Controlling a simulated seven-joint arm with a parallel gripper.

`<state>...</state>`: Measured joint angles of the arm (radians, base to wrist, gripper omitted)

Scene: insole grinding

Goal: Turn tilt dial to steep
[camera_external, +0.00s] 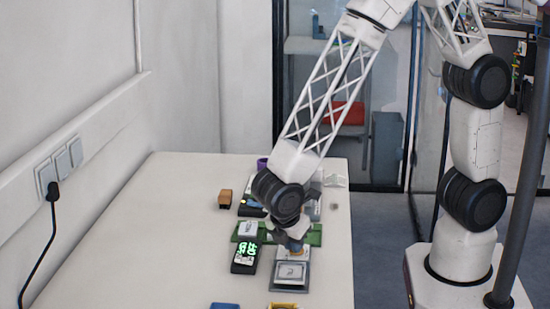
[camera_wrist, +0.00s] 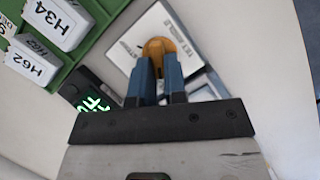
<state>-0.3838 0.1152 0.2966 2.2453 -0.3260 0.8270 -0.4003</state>
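The tilt dial (camera_wrist: 158,45) is a round orange knob on a white plate (camera_wrist: 172,24) with black lettering that seems to read "TILT ANGLE", upside down in the wrist view. My gripper (camera_wrist: 158,66) points down at it, and its two blue fingers stand close together with the knob between their tips. They look shut on the knob, though the contact itself is partly hidden. In the external view my gripper (camera_external: 292,247) is over the far end of a grey unit with a white plate (camera_external: 290,273). The dial's setting cannot be read.
A black device with a green lit display (camera_external: 244,258) stands just left of the unit. Behind is a green tray (camera_external: 314,236) with white labelled blocks (camera_wrist: 58,20). A brown block (camera_external: 225,199) lies farther back. The table's left part is clear.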

